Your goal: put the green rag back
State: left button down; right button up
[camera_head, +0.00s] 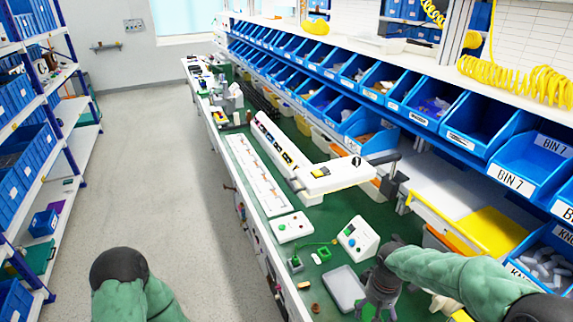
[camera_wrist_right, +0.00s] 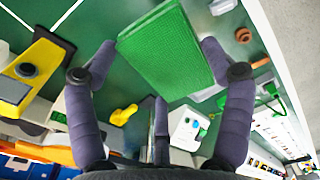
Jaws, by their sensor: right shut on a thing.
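The green rag (camera_wrist_right: 165,48) shows in the right wrist view as a flat, folded, textured rectangle. It lies between the two fingers of my right gripper (camera_wrist_right: 158,58), which is shut on it. In the head view my right gripper (camera_head: 376,308) points down over the green bench, just right of a shallow grey tray (camera_head: 344,287). The rag cannot be made out in that view. My left arm shows at the lower left, over the floor, but its gripper is not in view.
A white switch box (camera_head: 357,240), a flat button box (camera_head: 291,227) and a small green block (camera_head: 295,263) stand beyond the tray. Blue bins (camera_head: 478,120) line the right side.

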jog(key=w+a+f+m+b, duration=0.1)
jog(key=a+f+b, duration=0.2)
jog(key=a+f, duration=0.4)
jog(key=shift+w+f+m, duration=0.25)
jog(key=shift+w+m, duration=0.05)
jog(key=shift+a, duration=0.1)
